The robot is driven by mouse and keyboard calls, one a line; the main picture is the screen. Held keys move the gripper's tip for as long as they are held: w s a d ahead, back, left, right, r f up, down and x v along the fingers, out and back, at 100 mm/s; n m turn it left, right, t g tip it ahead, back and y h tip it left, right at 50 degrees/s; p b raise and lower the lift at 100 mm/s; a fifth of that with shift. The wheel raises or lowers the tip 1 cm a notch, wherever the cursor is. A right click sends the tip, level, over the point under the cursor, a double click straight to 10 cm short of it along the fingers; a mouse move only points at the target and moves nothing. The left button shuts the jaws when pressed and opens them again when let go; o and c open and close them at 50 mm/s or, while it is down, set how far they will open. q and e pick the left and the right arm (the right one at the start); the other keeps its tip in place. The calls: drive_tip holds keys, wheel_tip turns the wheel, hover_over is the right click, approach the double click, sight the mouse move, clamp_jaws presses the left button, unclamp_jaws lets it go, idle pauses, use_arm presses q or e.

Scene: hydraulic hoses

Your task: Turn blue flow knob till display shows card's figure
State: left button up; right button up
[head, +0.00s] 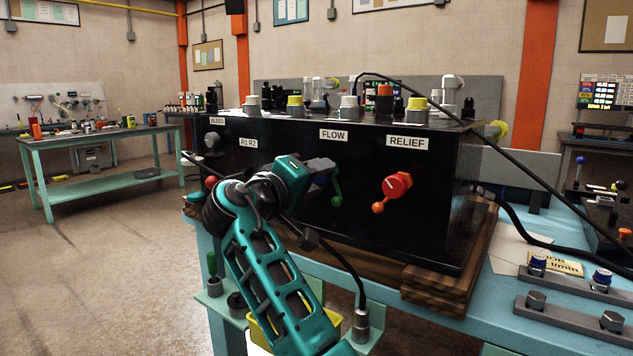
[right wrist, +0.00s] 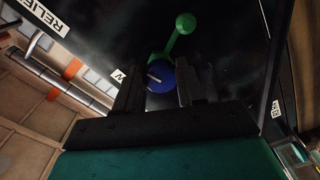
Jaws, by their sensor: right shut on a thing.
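The blue flow knob (right wrist: 160,76) shows in the right wrist view between the two dark fingers of my right gripper (right wrist: 157,82), with a pale line on its face. A green lever with a ball end (right wrist: 185,23) sits beside it. In the head view my right gripper (head: 326,170) is at the black box's front, below the FLOW label (head: 333,134), and mostly hides the knob; the green lever (head: 337,189) shows beside it. A yellow card (head: 563,263) reading "JOB" and "l/min" lies at the right, its figure hidden by fittings. I cannot make out the flow reading. My left gripper is not in view.
A red knob with an orange lever (head: 397,185) sits under the RELIEF label (head: 408,142), right of my gripper. Black hoses cross the box and bench. Metal fittings stand on rails (head: 572,316) at the right. A screen with coloured rows (head: 603,94) stands at the far right.

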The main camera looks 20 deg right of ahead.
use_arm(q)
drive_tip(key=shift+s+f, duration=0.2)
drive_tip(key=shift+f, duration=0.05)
use_arm(e)
drive_tip(key=shift+f, duration=0.1)
drive_tip(key=o, duration=1)
drive_tip(key=shift+o, duration=0.2)
